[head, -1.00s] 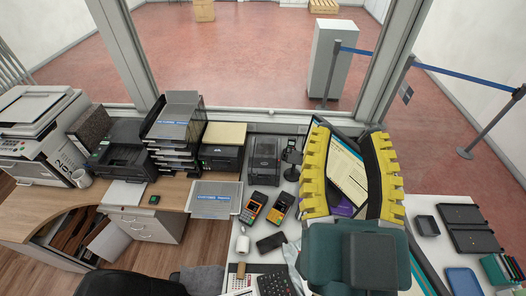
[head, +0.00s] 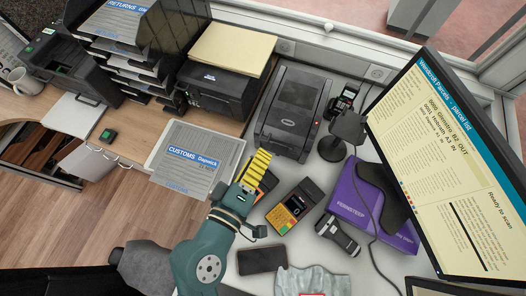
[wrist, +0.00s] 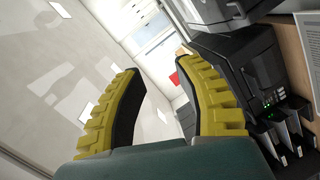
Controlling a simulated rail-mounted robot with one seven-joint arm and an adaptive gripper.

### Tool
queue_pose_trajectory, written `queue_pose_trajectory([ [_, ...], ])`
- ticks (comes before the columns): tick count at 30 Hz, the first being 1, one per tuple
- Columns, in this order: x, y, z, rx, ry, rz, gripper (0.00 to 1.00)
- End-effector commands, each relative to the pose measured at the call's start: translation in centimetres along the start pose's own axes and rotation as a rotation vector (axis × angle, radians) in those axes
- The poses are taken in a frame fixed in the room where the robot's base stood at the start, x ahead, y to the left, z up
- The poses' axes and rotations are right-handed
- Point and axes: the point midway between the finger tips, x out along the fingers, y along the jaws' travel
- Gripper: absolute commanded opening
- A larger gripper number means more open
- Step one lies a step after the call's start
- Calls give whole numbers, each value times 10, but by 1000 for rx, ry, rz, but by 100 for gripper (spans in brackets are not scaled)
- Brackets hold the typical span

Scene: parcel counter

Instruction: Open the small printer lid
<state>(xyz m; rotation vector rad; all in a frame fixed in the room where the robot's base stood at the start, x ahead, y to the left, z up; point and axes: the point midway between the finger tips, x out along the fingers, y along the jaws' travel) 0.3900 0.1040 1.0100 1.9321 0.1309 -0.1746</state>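A small dark grey printer (head: 290,115) with a smooth lid stands on the white counter in the middle of the head view. Its lid looks shut. My gripper (head: 254,168) is to the left of and nearer than this printer, apart from it in the picture. In the head view I see its yellow ridged fingers nearly edge-on. In the wrist view my gripper (wrist: 160,68) has its two fingers spread apart with nothing between them. Dark machines show at the right of the wrist view; I cannot tell which one is the small printer.
A black printer (head: 212,92) with yellow paper on top and a paper tray (head: 190,165) stand to the left. A phone (head: 262,260) lies in front.

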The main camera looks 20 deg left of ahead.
Motion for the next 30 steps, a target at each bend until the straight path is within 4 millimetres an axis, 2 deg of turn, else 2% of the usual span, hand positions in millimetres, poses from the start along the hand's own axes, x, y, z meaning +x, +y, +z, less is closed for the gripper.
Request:
queue_pose_trajectory([
  [1,-1,-58,12,-94,16,-17,34],
  [4,-10,-105,18,-250,44,-26,34],
  [7,-17,-129,20,-345,64,-26,34],
  [11,-17,-135,19,-387,73,-24,34],
  [14,-3,-133,18,-384,69,-23,34],
  [30,121,-137,11,-381,70,-22,34],
])
